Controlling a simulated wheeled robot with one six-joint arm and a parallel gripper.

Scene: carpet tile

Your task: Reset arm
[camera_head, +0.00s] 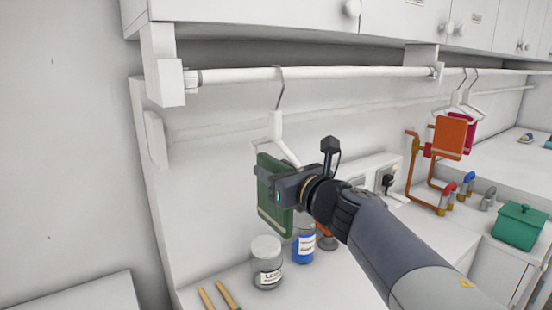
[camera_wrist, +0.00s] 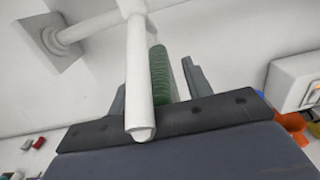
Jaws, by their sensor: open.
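My gripper (camera_head: 262,180) is at the green folded cloth (camera_head: 274,220), which hangs from a white hanger (camera_head: 276,126). In the wrist view the fingers of my gripper (camera_wrist: 157,78) stand apart, with the green cloth (camera_wrist: 159,75) between them. The white hanger's bar (camera_wrist: 138,75) crosses in front of the cloth, close to the gripper body. The hanger's hook is over the white rail (camera_head: 330,73). My gripper hides part of the cloth in the head view.
A lidded jar (camera_head: 267,265) and a blue-labelled jar (camera_head: 303,248) stand on the counter below. An orange cloth (camera_head: 450,138) hangs farther right, above orange pipes (camera_head: 414,165). A green lidded box (camera_head: 519,226) sits at the right. White cupboards (camera_head: 395,22) are above the rail.

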